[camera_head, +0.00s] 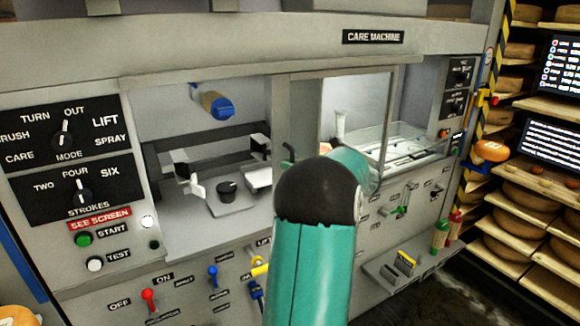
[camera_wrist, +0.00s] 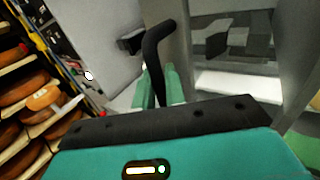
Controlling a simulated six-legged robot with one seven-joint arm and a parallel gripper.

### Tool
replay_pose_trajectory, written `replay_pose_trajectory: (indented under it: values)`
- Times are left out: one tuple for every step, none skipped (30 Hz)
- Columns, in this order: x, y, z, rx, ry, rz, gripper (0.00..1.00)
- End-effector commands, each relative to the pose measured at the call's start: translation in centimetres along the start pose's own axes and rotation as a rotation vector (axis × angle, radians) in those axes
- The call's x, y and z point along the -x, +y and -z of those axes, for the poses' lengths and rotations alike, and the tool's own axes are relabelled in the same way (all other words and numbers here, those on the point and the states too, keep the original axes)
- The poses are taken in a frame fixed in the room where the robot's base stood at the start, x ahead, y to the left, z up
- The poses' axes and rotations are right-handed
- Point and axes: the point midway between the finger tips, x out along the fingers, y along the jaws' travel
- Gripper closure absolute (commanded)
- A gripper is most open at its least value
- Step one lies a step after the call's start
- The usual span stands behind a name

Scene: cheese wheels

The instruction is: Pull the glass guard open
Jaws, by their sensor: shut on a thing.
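The glass guard (camera_head: 391,110) is a clear pane in a thin grey frame on the front of the care machine, right of centre in the head view. A dark, bent handle (camera_wrist: 155,45) stands upright in the wrist view. My gripper (camera_wrist: 157,88) is shut on this handle, with a pale green finger on each side of its lower part. In the head view my teal arm hides the gripper and the lower left of the guard. The bay left of the arm shows no clear pane across it.
The bay holds a blue-capped cylinder (camera_head: 214,103) and a black knob (camera_head: 227,188). Dials and buttons are on the left panel (camera_head: 66,150), with levers below. Shelves of cheese wheels (camera_head: 525,205) and screens stand at right. Dark floor shows at lower right.

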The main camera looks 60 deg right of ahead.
Motion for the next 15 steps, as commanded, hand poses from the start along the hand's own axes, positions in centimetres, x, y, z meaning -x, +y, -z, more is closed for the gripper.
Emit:
replay_pose_trajectory:
  values:
    - [0.02,0.05,0.04,-0.001,0.001,0.001,1.0]
    - [0.0,0.07,0.03,-0.001,0.0,0.001,1.0]
    - [-0.02,0.1,0.03,-0.001,0.0,0.0,1.0]
    - [-0.04,0.12,0.03,-0.001,0.0,0.0,1.0]
    - [-0.05,0.13,0.03,-0.001,0.0,0.0,1.0]
    - [-0.07,0.14,0.02,-0.001,0.0,0.0,0.82]
    - [-0.08,0.15,0.02,-0.001,0.0,-0.001,0.82]
    - [-0.08,0.15,0.01,0.0,0.0,-0.001,0.82]
    - [-0.09,0.15,0.01,0.0,0.0,-0.001,0.82]
    - [-0.09,0.14,0.0,0.0,0.0,-0.001,0.82]
    - [-0.09,0.14,0.0,0.0,0.0,-0.001,0.82]
    - [-0.09,0.12,0.0,0.0,0.0,-0.001,0.82]
    - [-0.08,0.12,0.0,0.0,0.0,-0.001,0.82]
    - [-0.05,0.1,0.0,0.0,0.0,-0.001,0.82]
    - [0.05,0.08,0.0,0.0,0.0,0.0,0.82]
